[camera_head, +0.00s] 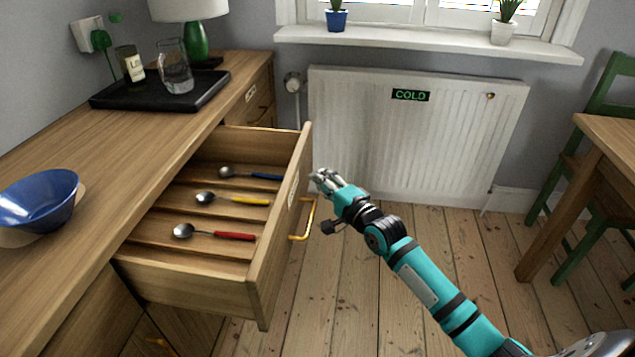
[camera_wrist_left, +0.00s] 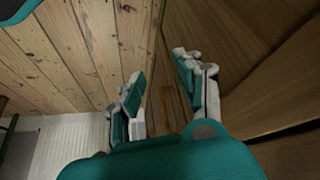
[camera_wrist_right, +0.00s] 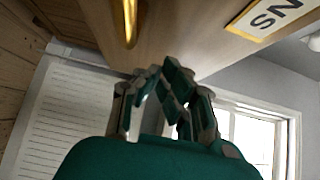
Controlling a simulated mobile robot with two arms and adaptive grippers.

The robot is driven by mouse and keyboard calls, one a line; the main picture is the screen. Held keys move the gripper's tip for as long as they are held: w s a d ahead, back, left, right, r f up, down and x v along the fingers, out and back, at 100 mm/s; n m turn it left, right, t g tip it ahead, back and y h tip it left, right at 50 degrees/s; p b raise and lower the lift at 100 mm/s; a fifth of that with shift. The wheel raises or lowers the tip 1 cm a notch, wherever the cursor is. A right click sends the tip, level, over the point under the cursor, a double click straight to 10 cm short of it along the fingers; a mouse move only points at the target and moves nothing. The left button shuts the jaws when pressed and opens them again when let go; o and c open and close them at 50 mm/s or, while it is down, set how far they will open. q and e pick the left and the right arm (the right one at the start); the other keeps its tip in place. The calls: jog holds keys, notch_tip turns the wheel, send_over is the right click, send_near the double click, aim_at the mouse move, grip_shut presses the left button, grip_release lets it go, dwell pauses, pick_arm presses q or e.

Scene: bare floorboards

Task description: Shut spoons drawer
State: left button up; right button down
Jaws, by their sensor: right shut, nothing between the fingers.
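The spoons drawer (camera_head: 283,235) is pulled well out of the wooden counter. Inside lie spoons with a blue handle (camera_head: 266,177), a yellow handle (camera_head: 250,200) and a red handle (camera_head: 234,236). Its front has a brass handle (camera_head: 311,216) and a label, partly seen in the right wrist view (camera_wrist_right: 268,17) with the letters "NS". My right gripper (camera_head: 319,180) is shut and empty, close to the outer face of the drawer front, near its far end. Whether it touches cannot be told. My left gripper (camera_wrist_left: 160,74) has its fingers apart, low beside the wooden front; the head view does not show it.
On the counter are a blue bowl (camera_head: 40,198), a black tray (camera_head: 160,97) with a glass and a candle, and a green lamp (camera_head: 196,42). A radiator (camera_head: 410,140) marked "COLD" stands behind. A table (camera_head: 612,137) and green chair are right. Floor between is clear.

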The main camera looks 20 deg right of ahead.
aim_at(303, 176)
pick_arm(q)
jog(key=shift+w+d, duration=0.1)
jog(key=shift+w, duration=0.2)
pick_arm(e)
jog(key=shift+w+a, duration=0.25)
jog(key=shift+a, duration=0.05)
pick_arm(q)
jog(key=shift+r, duration=0.15)
pick_arm(e)
jog(key=shift+a, duration=0.1)
